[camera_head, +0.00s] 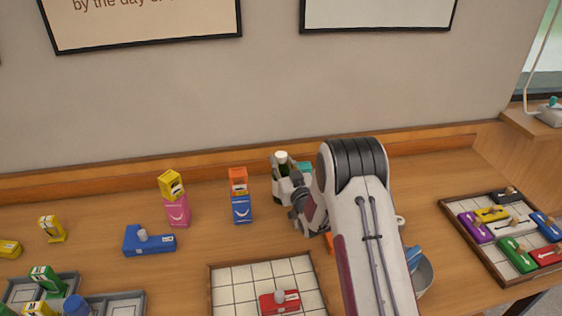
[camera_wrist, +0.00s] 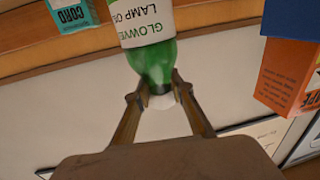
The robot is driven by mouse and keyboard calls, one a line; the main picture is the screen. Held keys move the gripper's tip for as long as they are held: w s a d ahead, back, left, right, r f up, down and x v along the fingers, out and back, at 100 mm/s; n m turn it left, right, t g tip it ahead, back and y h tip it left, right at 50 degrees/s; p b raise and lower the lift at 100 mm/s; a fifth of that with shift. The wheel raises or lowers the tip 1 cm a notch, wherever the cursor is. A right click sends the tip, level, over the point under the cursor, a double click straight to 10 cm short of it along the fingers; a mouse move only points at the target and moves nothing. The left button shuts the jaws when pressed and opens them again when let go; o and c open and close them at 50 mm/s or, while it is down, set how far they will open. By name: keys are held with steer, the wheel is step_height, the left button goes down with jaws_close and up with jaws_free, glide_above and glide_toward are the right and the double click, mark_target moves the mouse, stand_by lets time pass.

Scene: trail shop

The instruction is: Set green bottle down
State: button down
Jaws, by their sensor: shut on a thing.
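The green bottle (camera_head: 276,187) with a white cap and a white label stands near the back of the table, partly hidden by my gripper (camera_head: 289,188). In the wrist view the green bottle (camera_wrist: 154,62) shows upside down, its label reading "LAMP OIL". My gripper (camera_wrist: 160,92) is shut on the bottle's neck, one finger on each side just by the white cap. The bottle looks about upright in the head view. I cannot tell whether its base touches the table.
An orange box (camera_head: 238,181) on a blue box (camera_head: 241,209) stands close left of the bottle; a teal box (camera_head: 305,167) is behind my gripper. Further left are a yellow box (camera_head: 171,184) on a pink box (camera_head: 178,211). A gridded tray (camera_head: 236,290) lies in front.

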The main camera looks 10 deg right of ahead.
stand_by(0.3)
steer(key=c, duration=1.7)
jaws_free()
steer(key=shift+f, duration=0.1)
steer(key=shift+s+d, duration=0.3)
steer(key=shift+s, duration=1.7)
steer(key=shift+s+d, duration=0.25)
steer(key=shift+s, duration=1.7)
steer(key=shift+s+d, duration=0.3)
steer(key=shift+s, duration=1.7)
